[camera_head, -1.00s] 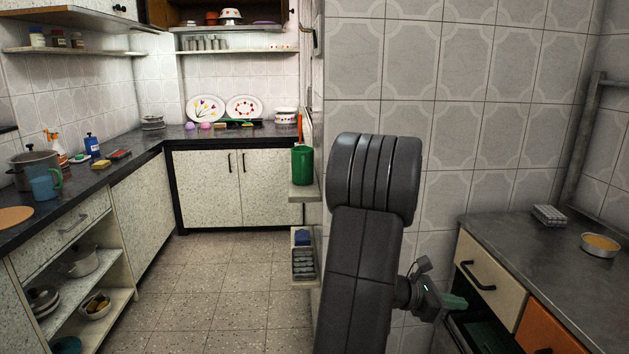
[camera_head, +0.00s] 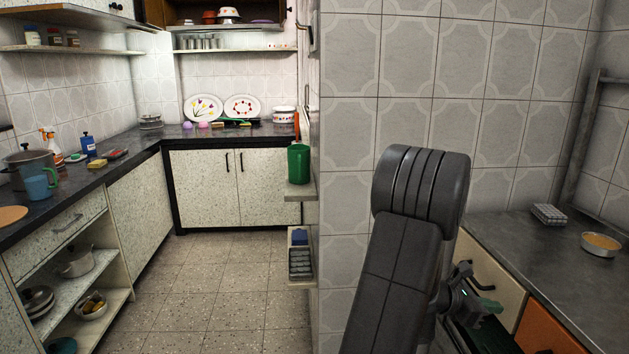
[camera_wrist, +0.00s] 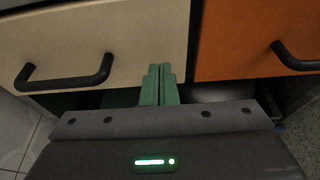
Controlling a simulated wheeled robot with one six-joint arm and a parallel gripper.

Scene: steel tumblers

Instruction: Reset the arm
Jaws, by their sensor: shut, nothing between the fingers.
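My gripper (camera_wrist: 161,72) shows in the wrist view with its two green fingers side by side, shut and empty. The fingers point at the gap between a cream drawer front (camera_wrist: 100,35) and an orange drawer front (camera_wrist: 245,40). In the head view my gripper (camera_head: 488,306) is at the lower right, in front of the cabinet, partly hidden by my arm. The steel tumblers (camera_head: 203,43) stand in a row on the far back shelf, well away from it.
Black handles stick out from the drawer fronts. A tiled wall (camera_head: 430,90) stands behind my arm. The floor (camera_head: 220,290) at left is clear.

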